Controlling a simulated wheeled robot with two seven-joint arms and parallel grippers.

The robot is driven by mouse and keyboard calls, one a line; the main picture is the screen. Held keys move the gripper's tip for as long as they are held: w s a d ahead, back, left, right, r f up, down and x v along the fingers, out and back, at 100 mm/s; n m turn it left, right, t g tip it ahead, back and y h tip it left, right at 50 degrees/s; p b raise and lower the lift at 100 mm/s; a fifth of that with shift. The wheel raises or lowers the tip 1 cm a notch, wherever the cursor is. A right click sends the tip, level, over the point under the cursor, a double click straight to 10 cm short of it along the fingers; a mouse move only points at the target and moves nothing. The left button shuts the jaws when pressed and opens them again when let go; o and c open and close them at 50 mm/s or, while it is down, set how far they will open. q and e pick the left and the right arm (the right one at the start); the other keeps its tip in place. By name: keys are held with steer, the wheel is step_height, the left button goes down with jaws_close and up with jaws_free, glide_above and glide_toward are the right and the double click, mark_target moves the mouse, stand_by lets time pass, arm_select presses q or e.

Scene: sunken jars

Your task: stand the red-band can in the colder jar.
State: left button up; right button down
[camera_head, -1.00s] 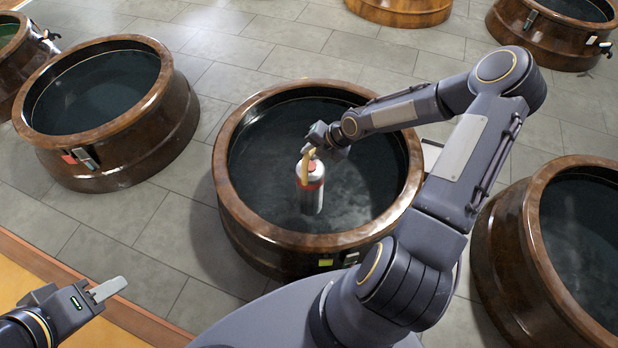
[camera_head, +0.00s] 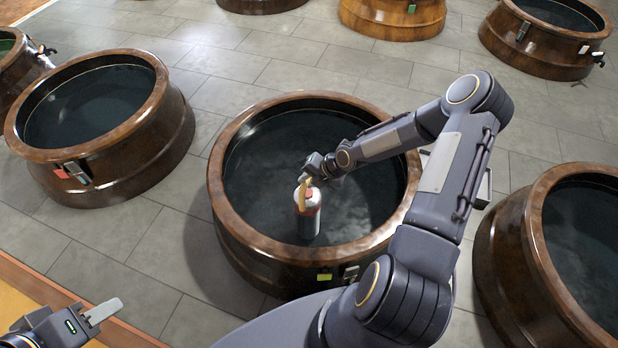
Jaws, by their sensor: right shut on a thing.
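The red-band can (camera_head: 307,218) is white and grey with a red band near its top, and it is upright inside the middle brown jar (camera_head: 262,254). Its lower end meets the dark contents of this jar; I cannot tell whether it touches the bottom. My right gripper (camera_head: 308,184) is shut on the top of the can, reaching in over the jar's right rim. The jar carries a yellow-green tag on its near side. My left gripper (camera_head: 98,312) is at the lower left, away from the jars, and its finger opening cannot be made out.
A brown jar with a red tag (camera_head: 118,160) stands at the left, and another brown jar (camera_head: 520,262) at the right. More jars (camera_head: 545,45) stand at the back. Grey tiled floor (camera_head: 225,60) lies free between them. An orange surface with a wooden edge is at the lower left.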

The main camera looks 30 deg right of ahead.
steer(key=shift+w+f+b, duration=0.1)
steer(key=shift+f+b, duration=0.35)
steer(key=shift+b, duration=0.15)
steer(key=c, duration=1.7)
jaws_free()
steer(key=shift+f, duration=0.15)
steer(key=shift+c, duration=0.2)
steer(key=o, duration=0.4)
steer(key=shift+o, duration=0.2)
